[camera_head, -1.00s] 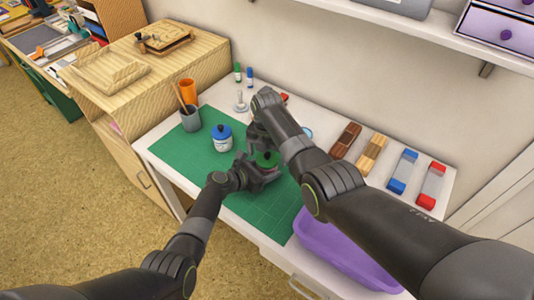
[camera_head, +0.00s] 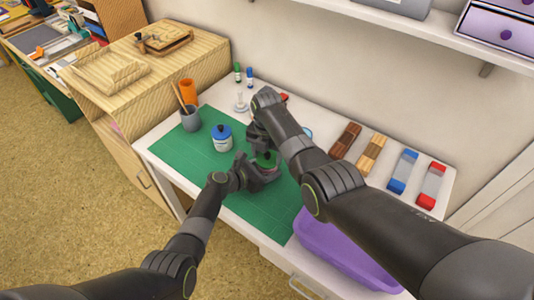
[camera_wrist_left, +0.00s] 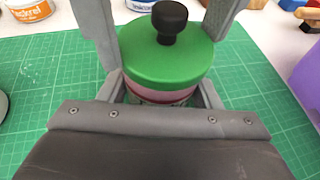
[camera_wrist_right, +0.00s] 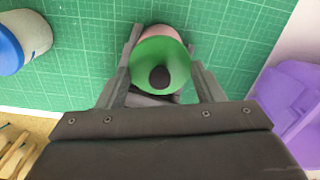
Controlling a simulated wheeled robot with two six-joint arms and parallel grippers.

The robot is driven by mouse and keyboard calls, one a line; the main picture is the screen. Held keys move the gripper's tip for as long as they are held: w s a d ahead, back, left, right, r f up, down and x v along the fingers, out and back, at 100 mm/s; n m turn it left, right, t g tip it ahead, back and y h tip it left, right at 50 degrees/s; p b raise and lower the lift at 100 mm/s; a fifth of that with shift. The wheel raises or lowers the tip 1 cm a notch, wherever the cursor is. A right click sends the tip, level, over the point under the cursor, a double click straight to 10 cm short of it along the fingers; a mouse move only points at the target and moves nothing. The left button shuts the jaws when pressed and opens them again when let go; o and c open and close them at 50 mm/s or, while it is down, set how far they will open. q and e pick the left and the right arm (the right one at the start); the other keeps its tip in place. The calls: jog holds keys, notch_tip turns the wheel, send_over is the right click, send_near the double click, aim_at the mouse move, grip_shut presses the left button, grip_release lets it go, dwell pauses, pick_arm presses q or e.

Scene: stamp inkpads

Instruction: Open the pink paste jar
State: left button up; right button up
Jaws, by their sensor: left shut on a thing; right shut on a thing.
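The paste jar has a pink body (camera_wrist_left: 150,93) and a green lid (camera_wrist_left: 165,55) with a black knob. It is upright over the green mat (camera_head: 180,155); the lid also shows in the right wrist view (camera_wrist_right: 155,50). My left gripper (camera_head: 262,175) is shut on the jar body, with a finger on each side below the lid. My right gripper (camera_wrist_right: 163,50) comes from above and is shut on the green lid, a finger on each side. The lid is over the body; I cannot tell whether there is a gap between them.
A white jar with a blue lid (camera_head: 222,137) stands left of the grippers. Behind it are a grey brush cup (camera_head: 190,120) and an orange cup (camera_head: 188,92). Several inkpads (camera_head: 372,155) line the right back. A purple bin (camera_head: 345,250) is at the front right.

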aim_at(267, 154)
jog(key=shift+r, duration=0.25)
jog(key=shift+r, duration=0.85)
jog(key=shift+r, duration=2)
pick_arm(q)
jog(key=o, duration=1.4)
jog(key=shift+o, duration=0.2)
